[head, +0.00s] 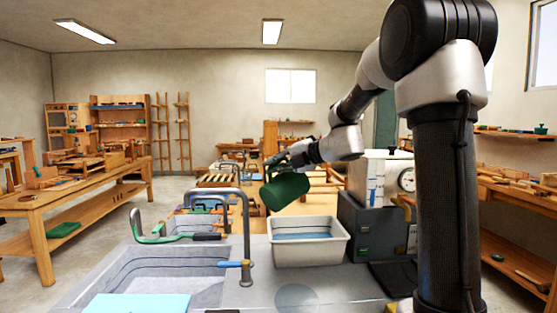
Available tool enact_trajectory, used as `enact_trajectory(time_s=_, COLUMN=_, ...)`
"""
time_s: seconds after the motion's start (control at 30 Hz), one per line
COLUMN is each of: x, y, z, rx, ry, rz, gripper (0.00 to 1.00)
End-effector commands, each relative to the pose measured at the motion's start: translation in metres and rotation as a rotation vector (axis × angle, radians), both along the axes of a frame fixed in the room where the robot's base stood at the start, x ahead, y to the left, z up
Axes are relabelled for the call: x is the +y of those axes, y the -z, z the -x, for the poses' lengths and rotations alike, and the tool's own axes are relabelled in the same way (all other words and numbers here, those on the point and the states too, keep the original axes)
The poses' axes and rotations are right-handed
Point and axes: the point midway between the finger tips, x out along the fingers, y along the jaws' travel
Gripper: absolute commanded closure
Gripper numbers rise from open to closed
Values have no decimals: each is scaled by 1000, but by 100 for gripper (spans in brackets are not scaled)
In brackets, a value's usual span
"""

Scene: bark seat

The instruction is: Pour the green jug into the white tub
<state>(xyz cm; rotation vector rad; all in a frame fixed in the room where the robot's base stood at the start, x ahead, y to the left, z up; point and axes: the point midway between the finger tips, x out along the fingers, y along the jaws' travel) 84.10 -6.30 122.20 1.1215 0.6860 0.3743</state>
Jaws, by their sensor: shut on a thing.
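The green jug (285,192) is held in the air by my gripper (278,163) and is tilted, with its body hanging down to the left. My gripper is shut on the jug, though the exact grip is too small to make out. The white tub (311,256) stands on the grey counter, below and a little right of the jug. Bluish liquid (302,236) shows inside the tub. No stream from the jug can be seen, and its inside is hidden.
A sink (150,276) with a tall grey tap (247,235) is left of the tub. A green-handled tool (165,238) lies behind the sink. A dark grey box (375,237) stands close on the tub's right. A light blue board (138,304) lies at the sink front.

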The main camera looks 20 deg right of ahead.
Motion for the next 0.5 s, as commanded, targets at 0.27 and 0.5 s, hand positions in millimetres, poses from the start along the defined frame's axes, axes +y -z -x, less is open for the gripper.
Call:
enact_trajectory(time_s=0.27, x=26, y=26, z=10, rx=-87, ry=-4, rz=224, gripper=100)
enact_trajectory(time_s=0.5, x=44, y=47, z=17, rx=-156, ry=-3, rz=402, gripper=100)
